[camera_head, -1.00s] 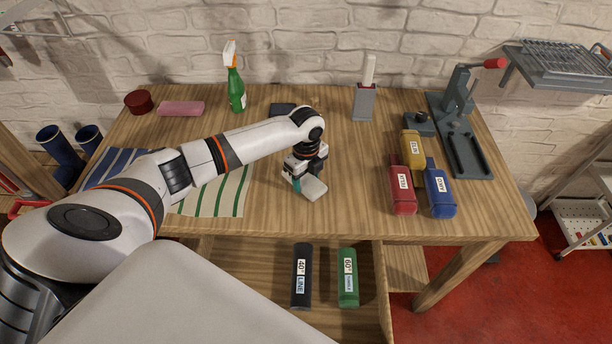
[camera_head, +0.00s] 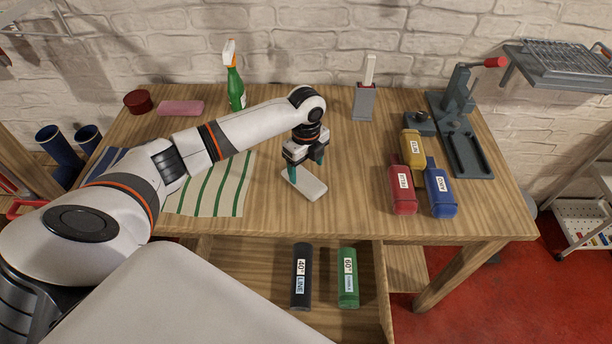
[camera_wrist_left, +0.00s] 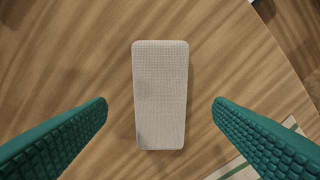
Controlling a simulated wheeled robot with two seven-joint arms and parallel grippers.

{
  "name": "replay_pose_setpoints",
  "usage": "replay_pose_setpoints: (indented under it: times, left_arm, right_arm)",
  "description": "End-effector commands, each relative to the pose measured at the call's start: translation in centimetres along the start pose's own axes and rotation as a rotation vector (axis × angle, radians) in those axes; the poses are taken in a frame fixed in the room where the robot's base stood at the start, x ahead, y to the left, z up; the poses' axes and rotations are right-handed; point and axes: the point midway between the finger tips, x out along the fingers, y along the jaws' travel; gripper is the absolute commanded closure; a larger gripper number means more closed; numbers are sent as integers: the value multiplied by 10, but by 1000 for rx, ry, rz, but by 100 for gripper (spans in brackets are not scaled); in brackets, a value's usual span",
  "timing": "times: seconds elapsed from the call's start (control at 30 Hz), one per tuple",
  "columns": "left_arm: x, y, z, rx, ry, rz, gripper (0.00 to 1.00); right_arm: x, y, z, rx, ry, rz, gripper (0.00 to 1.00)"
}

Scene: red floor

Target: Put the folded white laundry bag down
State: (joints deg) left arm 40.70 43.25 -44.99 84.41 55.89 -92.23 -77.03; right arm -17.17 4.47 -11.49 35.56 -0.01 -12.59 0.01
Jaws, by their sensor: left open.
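The folded white laundry bag (camera_head: 306,184) is a flat pale rectangle lying on the wooden table, near the middle. In the left wrist view the bag (camera_wrist_left: 160,95) lies flat and shows whole between the fingers, with a gap on both sides. My left gripper (camera_head: 306,172) is open and empty, just above the bag, with its green fingers apart. The fingers also show in the left wrist view (camera_wrist_left: 160,108). My right gripper is not in view.
A striped cloth (camera_head: 215,190) lies left of the bag. Red (camera_head: 403,190), blue (camera_head: 439,192) and yellow (camera_head: 412,145) labelled bottles lie to the right. A green spray bottle (camera_head: 236,90) stands behind. An open drawer below holds black (camera_head: 301,280) and green (camera_head: 348,280) bottles.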

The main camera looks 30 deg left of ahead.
Motion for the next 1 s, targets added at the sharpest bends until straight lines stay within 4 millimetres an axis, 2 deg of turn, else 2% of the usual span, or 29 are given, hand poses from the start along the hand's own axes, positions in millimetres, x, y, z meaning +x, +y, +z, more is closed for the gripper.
replay_pose_setpoints:
  times: [0.2, 0.4, 1.0]
  left_arm:
    - [-46, 0, 0, 0, 1, 4, 24]
    - [-68, 0, 0, 0, 0, 1, 24]
    - [-73, 0, 0, 0, -1, -1, 24]
  right_arm:
    - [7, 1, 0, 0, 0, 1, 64]
    - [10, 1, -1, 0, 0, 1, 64]
    - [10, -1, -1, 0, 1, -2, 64]
